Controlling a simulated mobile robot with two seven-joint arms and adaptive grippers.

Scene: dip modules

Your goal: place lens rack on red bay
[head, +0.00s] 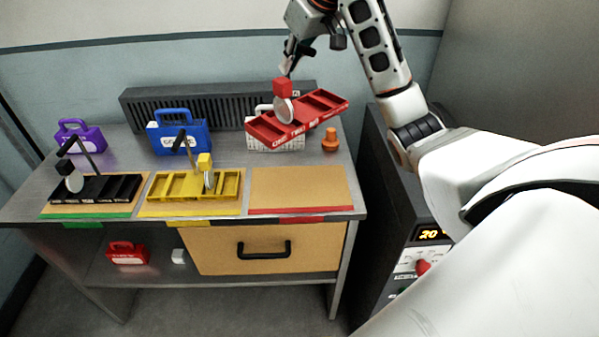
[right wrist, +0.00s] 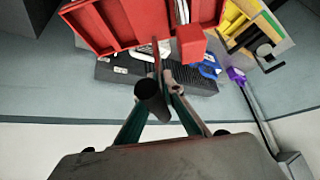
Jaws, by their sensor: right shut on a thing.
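The red lens rack (head: 322,108) hangs tilted in the air above the back right of the bench, its right end higher. It has open compartments, a red block and a pale round lens. My right gripper (head: 289,66) is above it, shut on its dark handle. In the right wrist view the gripper (right wrist: 160,92) closes around the dark cylindrical handle (right wrist: 150,98), with the red rack (right wrist: 105,25) beyond. The red bay (head: 300,187), a tan mat with a red front strip, lies empty at the bench's front right. My left gripper is not in view.
A yellow rack (head: 183,187) and black rack (head: 100,188) stand on bays to the left, with upright posts. Blue (head: 178,139) and purple (head: 78,139) cases, a white case and an orange piece (head: 330,141) stand behind. A dark machine (head: 400,215) stands right.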

